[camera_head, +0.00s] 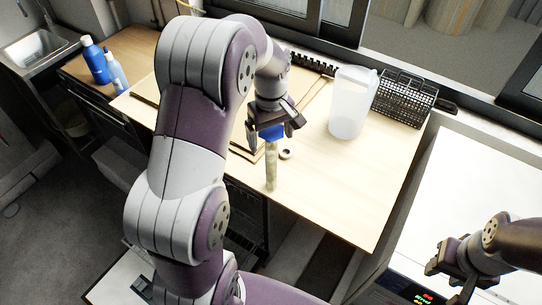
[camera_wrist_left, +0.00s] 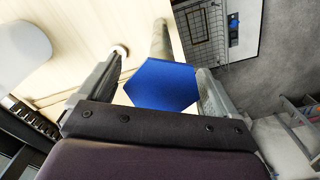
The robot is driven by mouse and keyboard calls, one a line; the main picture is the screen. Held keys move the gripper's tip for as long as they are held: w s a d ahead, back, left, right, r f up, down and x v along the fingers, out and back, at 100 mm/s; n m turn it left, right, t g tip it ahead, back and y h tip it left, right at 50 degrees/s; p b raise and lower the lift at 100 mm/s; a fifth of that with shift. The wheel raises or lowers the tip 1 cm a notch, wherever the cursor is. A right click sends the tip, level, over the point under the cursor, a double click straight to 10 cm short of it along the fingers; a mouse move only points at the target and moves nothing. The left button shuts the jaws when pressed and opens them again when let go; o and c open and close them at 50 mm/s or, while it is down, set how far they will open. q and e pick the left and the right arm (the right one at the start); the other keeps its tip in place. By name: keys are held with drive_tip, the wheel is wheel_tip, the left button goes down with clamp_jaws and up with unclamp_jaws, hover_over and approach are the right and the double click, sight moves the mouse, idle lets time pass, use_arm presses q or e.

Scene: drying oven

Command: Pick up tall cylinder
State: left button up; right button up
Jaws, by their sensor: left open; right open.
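The tall cylinder (camera_head: 271,167) is a narrow, pale tube with a blue hexagonal cap (camera_head: 272,133), upright near the front edge of the wooden table. My left gripper (camera_head: 270,136) is over its top, with the cap between its fingers. In the left wrist view the blue cap (camera_wrist_left: 163,86) sits between the open fingers, with a gap on the left; contact on the right is unclear. The pale body (camera_wrist_left: 160,42) runs away behind the cap. My right gripper (camera_head: 455,272) is at the lower right, far from the cylinder; its fingers are partly visible.
A translucent white jug (camera_head: 350,104) stands right of the cylinder, beside a black wire rack (camera_head: 404,97). A small round cap (camera_head: 286,154) lies near the cylinder. Blue bottles (camera_head: 95,60) stand at far left. The table's (camera_head: 345,200) front right is clear.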

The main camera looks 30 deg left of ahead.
use_arm(q)
drive_tip(key=shift+s+d+f, duration=0.25)
drive_tip(key=shift+s+f, duration=0.1)
drive_tip(key=shift+f, duration=0.2)
drive_tip(key=shift+w, duration=0.1)
drive_tip(key=shift+w+a+f, duration=0.15)
drive_tip(key=c, duration=1.6)
